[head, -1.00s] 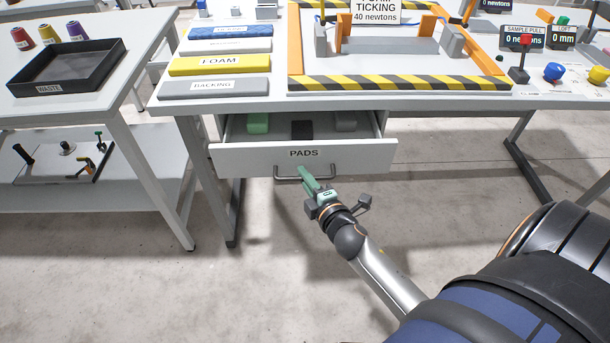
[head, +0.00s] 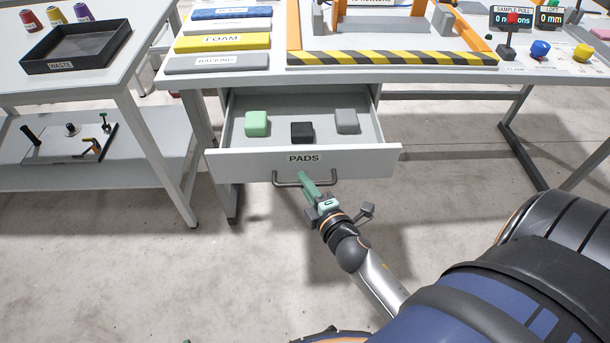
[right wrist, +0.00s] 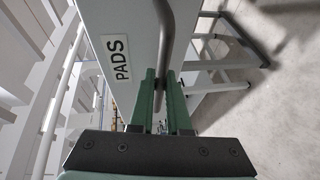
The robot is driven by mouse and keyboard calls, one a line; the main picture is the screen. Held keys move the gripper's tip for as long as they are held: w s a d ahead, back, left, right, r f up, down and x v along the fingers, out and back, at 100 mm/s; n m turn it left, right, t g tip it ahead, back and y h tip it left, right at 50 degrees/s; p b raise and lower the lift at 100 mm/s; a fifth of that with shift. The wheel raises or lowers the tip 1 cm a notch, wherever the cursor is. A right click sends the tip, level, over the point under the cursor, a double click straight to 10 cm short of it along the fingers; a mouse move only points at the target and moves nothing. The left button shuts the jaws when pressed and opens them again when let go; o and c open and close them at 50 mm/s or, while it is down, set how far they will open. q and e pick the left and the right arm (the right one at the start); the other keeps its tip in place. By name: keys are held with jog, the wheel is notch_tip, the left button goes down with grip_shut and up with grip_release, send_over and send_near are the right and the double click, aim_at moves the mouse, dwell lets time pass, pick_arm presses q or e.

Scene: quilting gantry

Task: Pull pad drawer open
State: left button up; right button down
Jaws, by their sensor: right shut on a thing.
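The pad drawer (head: 235,162), labelled PADS, stands well open under the table. Inside lie a green pad (head: 256,123), a black pad (head: 302,133) and a grey pad (head: 347,121). My right gripper (head: 305,180) is shut on the drawer's dark bar handle (head: 325,182), near its middle. In the right wrist view, the green fingers (right wrist: 160,100) close around the handle (right wrist: 167,40) beside the drawer front (right wrist: 130,25). My left gripper is not in view.
The worktable (head: 440,76) above carries foam (head: 222,42) and backing (head: 217,64) slabs and a striped frame (head: 390,60). A side table with a black waste tray (head: 75,45) stands at left. The floor before the drawer is clear.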

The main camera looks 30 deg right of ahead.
jog(key=c, duration=0.9)
grip_release()
